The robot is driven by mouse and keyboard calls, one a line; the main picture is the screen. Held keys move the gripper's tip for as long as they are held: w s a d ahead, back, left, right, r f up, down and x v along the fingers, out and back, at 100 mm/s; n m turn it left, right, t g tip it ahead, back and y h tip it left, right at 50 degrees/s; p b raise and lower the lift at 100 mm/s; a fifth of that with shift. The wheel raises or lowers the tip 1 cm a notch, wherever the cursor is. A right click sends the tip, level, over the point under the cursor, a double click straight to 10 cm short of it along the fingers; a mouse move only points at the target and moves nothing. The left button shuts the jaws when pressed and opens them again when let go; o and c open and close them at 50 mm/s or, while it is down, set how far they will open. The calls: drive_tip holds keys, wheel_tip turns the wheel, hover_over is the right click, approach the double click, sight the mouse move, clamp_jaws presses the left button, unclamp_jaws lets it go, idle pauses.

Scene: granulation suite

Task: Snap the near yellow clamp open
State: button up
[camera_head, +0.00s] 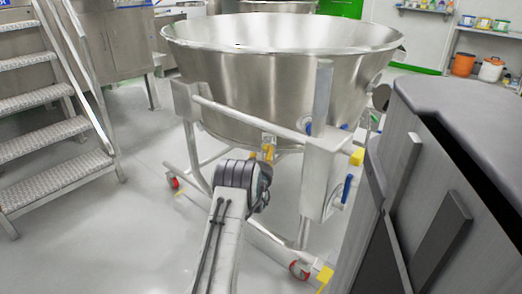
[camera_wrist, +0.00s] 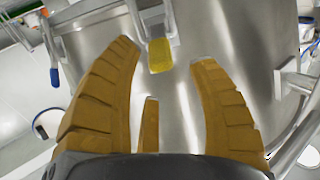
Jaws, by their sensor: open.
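A yellow clamp handle (camera_wrist: 159,55) hangs from a metal fitting on the steel bowl in the wrist view. My gripper (camera_wrist: 163,52) is open, with its ribbed orange-brown fingers spread on either side of the handle in the picture. The handle appears at fingertip level, apart from both fingers; its exact depth is hard to tell. In the head view my gripper (camera_head: 262,155) is mostly hidden behind my wrist, below the rim of the large steel bowl (camera_head: 270,85). Another yellow piece (camera_head: 356,156) sits on the frame post at right.
The bowl rests on a wheeled tubular frame (camera_head: 250,116) with blue-handled parts (camera_head: 347,187). Metal steps (camera_head: 45,140) stand at left. A large grey machine body (camera_head: 450,180) fills the right. Pale floor (camera_head: 140,240) is open at front left.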

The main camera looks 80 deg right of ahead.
sight(267, 145)
drive_tip(key=shift+d+f+b, duration=0.2)
drive_tip(key=shift+d+b, duration=1.7)
drive_tip(key=shift+b, duration=0.3)
drive_tip(key=shift+d+r, duration=0.2)
drive_tip(key=shift+d, duration=0.9)
drive_tip(key=shift+c, duration=0.3)
drive_tip(key=shift+r, duration=0.1)
clamp_jaws()
